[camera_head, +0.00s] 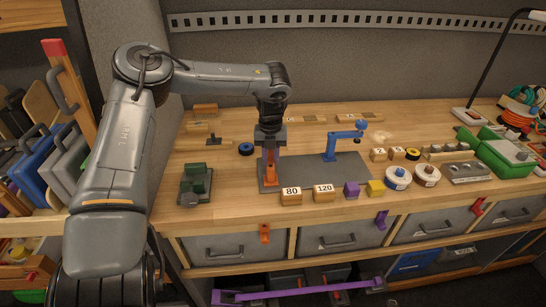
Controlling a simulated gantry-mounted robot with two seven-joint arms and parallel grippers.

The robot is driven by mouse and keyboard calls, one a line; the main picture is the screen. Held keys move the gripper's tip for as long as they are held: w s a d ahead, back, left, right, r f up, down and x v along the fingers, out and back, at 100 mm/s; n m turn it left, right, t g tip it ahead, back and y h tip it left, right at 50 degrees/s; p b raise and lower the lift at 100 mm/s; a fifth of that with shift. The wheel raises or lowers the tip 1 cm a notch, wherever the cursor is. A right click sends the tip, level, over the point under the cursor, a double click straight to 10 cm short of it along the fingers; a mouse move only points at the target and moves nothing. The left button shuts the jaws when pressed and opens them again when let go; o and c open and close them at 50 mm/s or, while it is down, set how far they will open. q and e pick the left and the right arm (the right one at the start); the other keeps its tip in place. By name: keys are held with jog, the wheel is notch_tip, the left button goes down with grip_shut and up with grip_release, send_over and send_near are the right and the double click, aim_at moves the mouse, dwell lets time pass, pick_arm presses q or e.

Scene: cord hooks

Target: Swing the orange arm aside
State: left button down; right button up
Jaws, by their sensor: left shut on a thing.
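My left gripper (270,143) reaches down from above onto the left end of a dark grey base plate (345,172). It is shut on the orange arm (269,172), whose orange part shows just below the fingers, with a purple piece beside it. The upper part of the orange arm is hidden by my gripper. A blue arm (346,135) on a blue post stands on the same plate to the right, apart from my gripper. My right gripper is not in view.
Wooden blocks marked 80 (291,195) and 120 (323,192), a purple cube (352,189) and a yellow cube (376,188) line the plate's front. A green vise-like tool (197,181) stands left. White round discs (398,177) and a green box (505,156) lie right.

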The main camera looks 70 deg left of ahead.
aim_at(269, 159)
pick_arm(q)
jog(key=shift+s+a+n, duration=0.1)
jog(key=shift+s+n, duration=0.05)
jog(key=shift+n, duration=0.65)
jog(key=c, duration=0.9)
grip_release()
jog(key=shift+r, duration=0.25)
notch_tip(269, 159, up, 10)
jog(key=shift+r+b, duration=0.2)
jog(key=shift+b, duration=0.6)
